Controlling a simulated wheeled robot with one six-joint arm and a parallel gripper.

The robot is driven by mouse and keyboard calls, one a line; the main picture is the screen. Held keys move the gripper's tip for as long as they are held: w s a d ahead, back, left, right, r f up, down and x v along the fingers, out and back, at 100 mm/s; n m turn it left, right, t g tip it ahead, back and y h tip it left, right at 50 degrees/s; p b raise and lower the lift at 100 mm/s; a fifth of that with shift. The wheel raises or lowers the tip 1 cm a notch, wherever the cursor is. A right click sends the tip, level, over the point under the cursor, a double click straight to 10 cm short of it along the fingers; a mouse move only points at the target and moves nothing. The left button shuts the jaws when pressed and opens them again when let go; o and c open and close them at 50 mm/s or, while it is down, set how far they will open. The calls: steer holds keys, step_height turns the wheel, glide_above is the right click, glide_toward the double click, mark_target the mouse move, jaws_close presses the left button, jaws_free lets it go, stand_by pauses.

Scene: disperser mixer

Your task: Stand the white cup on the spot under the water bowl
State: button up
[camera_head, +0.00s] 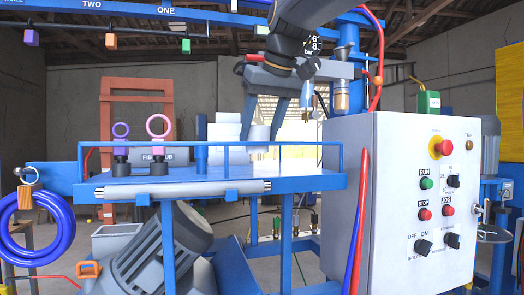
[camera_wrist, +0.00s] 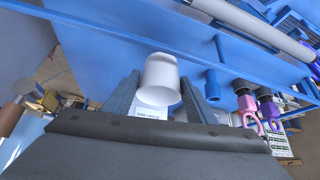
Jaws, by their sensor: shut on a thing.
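The white cup (camera_wrist: 160,82) is between the two grey fingers of my gripper (camera_wrist: 158,92) in the wrist view. In the head view the cup (camera_head: 259,133) shows low between the fingertips of my gripper (camera_head: 264,128), above the blue bench (camera_head: 215,184) and behind its rail. My gripper is shut on the cup. A brass-coloured bowl (camera_head: 341,96), which looks like the water bowl, hangs to the right of my gripper, above the grey control cabinet's top edge. The spot under it is hidden in the head view by the cabinet.
The control cabinet (camera_head: 395,200) stands at the front right. A blue rail (camera_head: 300,144) runs along the bench. White boxes (camera_head: 224,128) stand left of the cup. Two black-based eye fittings, one purple (camera_head: 158,126), stand further left. A red hose (camera_head: 376,60) hangs at the right.

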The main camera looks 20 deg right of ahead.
mark_target(263, 135)
step_height(263, 135, down, 4)
steer(key=shift+r, duration=0.1)
steer(key=w+p, duration=0.1)
steer(key=w+d+p, duration=0.1)
steer(key=w, duration=0.2)
steer(key=shift+d+p, duration=0.4)
steer(key=shift+s+f, duration=0.15)
steer(key=shift+f, duration=0.3)
steer(key=shift+a+f, duration=0.1)
steer(key=shift+f, duration=0.1)
steer(key=o, duration=1.1)
steer(key=shift+f, duration=0.1)
steer(key=shift+c, duration=0.2)
